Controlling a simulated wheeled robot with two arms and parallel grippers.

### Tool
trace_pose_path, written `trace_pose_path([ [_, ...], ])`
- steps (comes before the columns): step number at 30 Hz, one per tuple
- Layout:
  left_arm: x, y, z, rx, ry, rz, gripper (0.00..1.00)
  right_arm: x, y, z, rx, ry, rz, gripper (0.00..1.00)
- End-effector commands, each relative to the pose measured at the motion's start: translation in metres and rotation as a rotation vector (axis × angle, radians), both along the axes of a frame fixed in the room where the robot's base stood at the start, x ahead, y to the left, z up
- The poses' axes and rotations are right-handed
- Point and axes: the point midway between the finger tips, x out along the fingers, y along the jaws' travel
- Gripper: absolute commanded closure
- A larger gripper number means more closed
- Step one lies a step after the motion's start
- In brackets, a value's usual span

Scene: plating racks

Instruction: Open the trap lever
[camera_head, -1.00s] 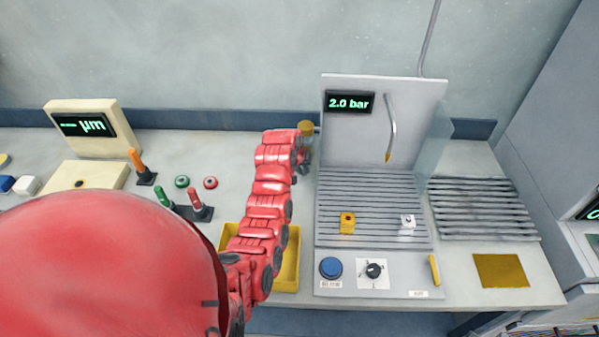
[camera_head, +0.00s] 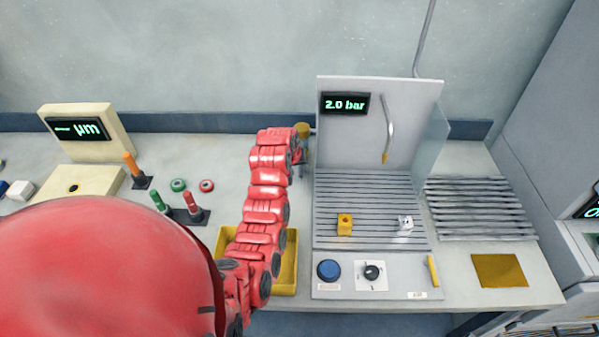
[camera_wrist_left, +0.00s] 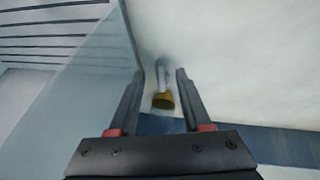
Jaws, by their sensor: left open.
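A yellow-ended grey lever shows in the left wrist view (camera_wrist_left: 162,98), between the two fingers and apart from both. In the head view its yellow part (camera_head: 303,130) shows just left of the grey station's back panel, beside the end of my red left arm. I take it to be the trap lever. My left gripper (camera_wrist_left: 160,74) is open and empty around the lever. In the head view my left gripper (camera_head: 301,158) is small and mostly hidden by the arm. My right gripper is not in view.
The grey station (camera_head: 370,240) has a 2.0 bar display (camera_head: 345,104), a curved nozzle (camera_head: 388,130) and a clear side panel (camera_wrist_left: 75,110). A yellow tray (camera_head: 288,270) lies under my arm. Coloured plugs (camera_head: 192,207) stand at left. A slatted rack (camera_head: 480,208) lies at right.

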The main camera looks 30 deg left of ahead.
Motion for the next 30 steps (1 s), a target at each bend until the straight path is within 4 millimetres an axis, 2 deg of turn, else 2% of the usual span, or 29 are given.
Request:
trace_pose_path([
  [7,-0.018,-0.002,0.04,0.005,-0.01,0.0,0.52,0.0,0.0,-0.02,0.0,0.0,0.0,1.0],
  [10,-0.031,-0.004,0.072,0.003,-0.008,0.001,0.52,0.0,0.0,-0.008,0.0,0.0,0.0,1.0],
  [11,-0.034,-0.005,0.082,0.0,-0.002,0.001,0.52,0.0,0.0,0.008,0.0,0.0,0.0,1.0],
  [18,-0.049,-0.007,0.116,-0.002,0.0,0.0,0.52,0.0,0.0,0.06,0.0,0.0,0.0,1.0],
  [24,-0.06,-0.009,0.136,-0.001,-0.002,-0.001,0.52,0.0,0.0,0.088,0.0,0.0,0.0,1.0],
  [30,-0.065,-0.009,0.143,0.0,-0.001,0.0,0.52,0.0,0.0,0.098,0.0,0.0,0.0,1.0],
])
